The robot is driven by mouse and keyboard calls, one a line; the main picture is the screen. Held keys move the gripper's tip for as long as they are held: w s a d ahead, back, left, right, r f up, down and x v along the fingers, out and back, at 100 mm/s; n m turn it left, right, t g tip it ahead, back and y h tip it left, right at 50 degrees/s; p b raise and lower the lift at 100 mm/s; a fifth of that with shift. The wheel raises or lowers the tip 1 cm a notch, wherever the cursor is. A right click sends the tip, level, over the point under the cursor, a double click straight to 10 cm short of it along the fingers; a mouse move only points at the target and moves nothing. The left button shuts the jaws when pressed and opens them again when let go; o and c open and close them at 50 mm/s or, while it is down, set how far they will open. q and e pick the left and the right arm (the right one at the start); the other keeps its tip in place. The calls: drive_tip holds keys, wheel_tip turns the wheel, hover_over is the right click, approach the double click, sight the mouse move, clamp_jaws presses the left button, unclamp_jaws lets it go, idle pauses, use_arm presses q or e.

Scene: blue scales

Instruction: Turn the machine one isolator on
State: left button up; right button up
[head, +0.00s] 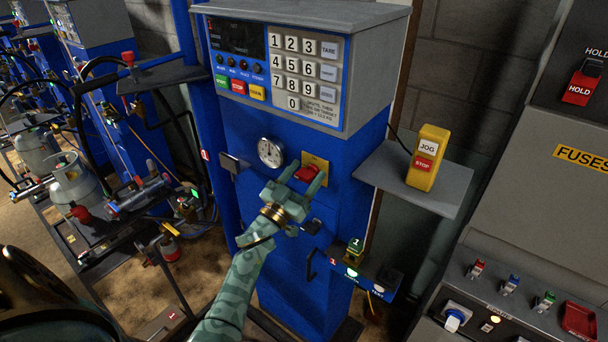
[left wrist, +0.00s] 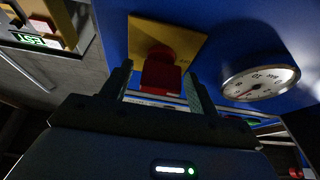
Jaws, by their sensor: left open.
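The red isolator knob (head: 306,174) sits on a yellow plate (head: 318,163) on the blue front of the nearest machine, right of the round gauge (head: 270,152). My left gripper (head: 305,180) is at the knob, its two fingers open on either side of it. In the left wrist view the red knob (left wrist: 160,72) shows between and beyond the open fingers (left wrist: 158,85), under the yellow plate (left wrist: 165,38). I cannot tell whether the fingers touch it. The gauge (left wrist: 260,82) is close by on the right there. My right gripper is not in view.
A grey shelf (head: 440,185) with a yellow jog/stop box (head: 428,155) juts out at the right. A keypad head (head: 300,70) overhangs above. A small lit panel marked 1 (head: 352,272) is below. A grey fuse cabinet (head: 540,210) stands at the right.

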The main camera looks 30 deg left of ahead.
use_arm(q)
drive_tip(key=shift+c, duration=0.3)
drive_tip(key=c, duration=0.9)
drive_tip(key=shift+c, duration=0.2)
